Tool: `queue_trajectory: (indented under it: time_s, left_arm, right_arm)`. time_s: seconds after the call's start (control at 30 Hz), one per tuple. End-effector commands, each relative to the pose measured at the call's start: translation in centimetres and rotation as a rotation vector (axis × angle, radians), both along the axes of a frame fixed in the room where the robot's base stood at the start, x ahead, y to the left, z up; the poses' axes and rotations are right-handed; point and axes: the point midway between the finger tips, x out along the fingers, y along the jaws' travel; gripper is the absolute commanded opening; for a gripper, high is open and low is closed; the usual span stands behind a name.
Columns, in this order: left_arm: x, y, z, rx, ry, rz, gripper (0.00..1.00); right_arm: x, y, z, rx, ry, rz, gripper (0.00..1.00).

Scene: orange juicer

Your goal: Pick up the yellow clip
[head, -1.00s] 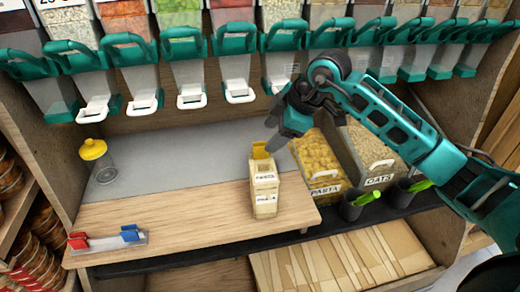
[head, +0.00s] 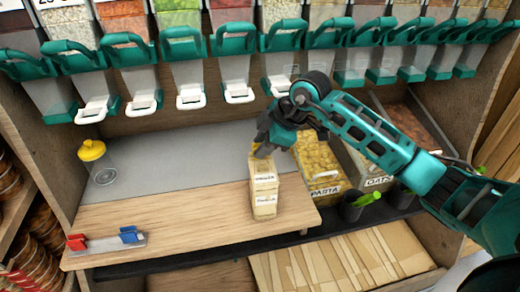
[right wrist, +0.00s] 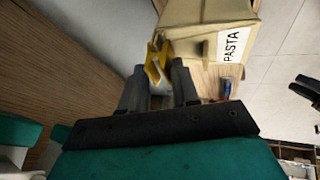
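The yellow clip (head: 256,147) sits on top of the beige bag (head: 264,185) standing on the wooden counter. In the head view my right gripper (head: 262,143) covers most of the clip. In the right wrist view the yellow clip (right wrist: 157,62) shows at the fingertips, between the two dark fingers of my right gripper (right wrist: 158,75). These fingers are apart, with visible gaps beside the clip. The bag (right wrist: 205,30) is just beyond, its PASTA label at the right. My left gripper is outside the head view; a dark pronged shape (right wrist: 305,90) in the wrist view may be it.
A pasta bin (head: 318,165) stands right of the counter, with dark cups and green scoops nearby. A jar with a yellow lid (head: 92,150) stands at the left. Red and blue clips (head: 105,241) lie at the front left. Dispensers with teal handles (head: 184,50) hang above.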

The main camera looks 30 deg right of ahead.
Motion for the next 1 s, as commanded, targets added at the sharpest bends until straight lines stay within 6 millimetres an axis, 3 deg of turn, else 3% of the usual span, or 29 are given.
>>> queue_trajectory:
  time_s: [0.3,0.73,1.0]
  left_arm:
    - [0.0,0.0,0.0,0.0,-0.002,0.0,0.43]
    - [0.0,0.0,0.1,0.0,-0.002,-0.001,0.43]
    - [0.0,0.1,0.4,0.002,-0.005,0.0,0.43]
  right_arm:
    - [0.0,0.0,0.0,-0.001,0.0,0.0,0.0]
    - [0.0,0.0,0.2,-0.001,0.001,0.0,0.0]
    - [0.1,0.0,3.0,0.001,-0.003,-0.001,0.0]
